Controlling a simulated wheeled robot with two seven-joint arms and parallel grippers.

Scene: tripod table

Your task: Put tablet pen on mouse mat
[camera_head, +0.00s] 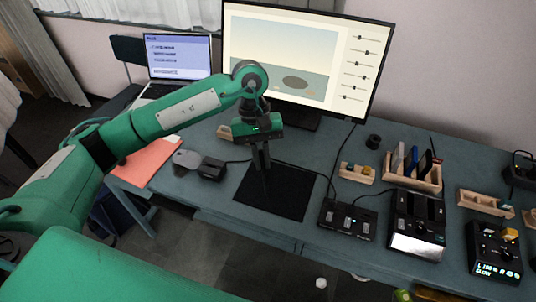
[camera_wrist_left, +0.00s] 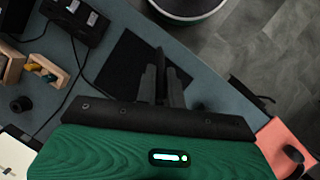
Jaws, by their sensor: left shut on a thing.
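The black mouse mat (camera_head: 290,203) lies flat on the blue-grey desk in front of the monitor. It also shows in the wrist view (camera_wrist_left: 115,62), beyond the fingers. My left gripper (camera_head: 261,160) points down over the mat's back part. In the wrist view the left gripper (camera_wrist_left: 162,88) is shut on a thin dark upright piece, the tablet pen (camera_wrist_left: 160,62), which sticks out past the fingertips. In the head view I cannot tell the pen from the dark fingers, nor whether it touches the mat. My right gripper is not in view.
The large monitor (camera_head: 300,60) stands behind the mat. Black button box (camera_head: 347,220) and wooden organizer (camera_head: 412,172) are on the right. A cable runs close to the mat's right side.

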